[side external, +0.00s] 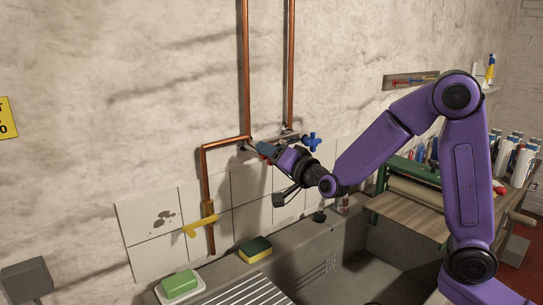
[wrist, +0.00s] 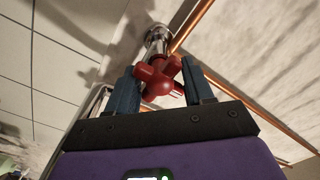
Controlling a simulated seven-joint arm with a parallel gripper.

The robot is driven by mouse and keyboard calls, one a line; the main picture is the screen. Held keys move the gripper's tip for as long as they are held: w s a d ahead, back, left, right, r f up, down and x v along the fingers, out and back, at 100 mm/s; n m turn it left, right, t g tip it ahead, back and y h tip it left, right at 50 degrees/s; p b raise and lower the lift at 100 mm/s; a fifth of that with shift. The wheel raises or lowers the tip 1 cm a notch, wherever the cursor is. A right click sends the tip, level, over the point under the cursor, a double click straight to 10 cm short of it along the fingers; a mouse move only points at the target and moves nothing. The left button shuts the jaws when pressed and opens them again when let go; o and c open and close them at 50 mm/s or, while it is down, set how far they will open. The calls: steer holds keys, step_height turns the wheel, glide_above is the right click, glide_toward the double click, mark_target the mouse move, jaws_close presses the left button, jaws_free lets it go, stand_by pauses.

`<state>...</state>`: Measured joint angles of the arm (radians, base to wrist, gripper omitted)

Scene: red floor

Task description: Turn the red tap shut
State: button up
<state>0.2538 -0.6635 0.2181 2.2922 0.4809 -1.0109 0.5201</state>
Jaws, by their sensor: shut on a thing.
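The red tap (wrist: 158,77) has a cross-shaped handle on a chrome stem, in the wrist view. My gripper (wrist: 160,88) has one blue-grey finger on each side of the red handle and is shut on it. In the side external view my gripper (side external: 266,153) reaches to the wall from the right. Only a little red of the red tap (side external: 263,157) shows there, as my gripper hides most of it. How far the tap is turned cannot be told.
A blue cross-handled tap (side external: 313,141) is close to the right of my gripper. Copper pipes (side external: 245,70) run up the wall. A yellow lever valve (side external: 200,225) is lower left. A yellow-green sponge (side external: 255,249) and a green soap bar (side external: 180,284) lie on the sink ledge below.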

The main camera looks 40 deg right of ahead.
stand_by(0.3)
steer(key=o, duration=1)
steer(key=shift+s, duration=0.1)
steer(key=shift+s+d+f, duration=0.1)
steer(key=shift+s, duration=8.55)
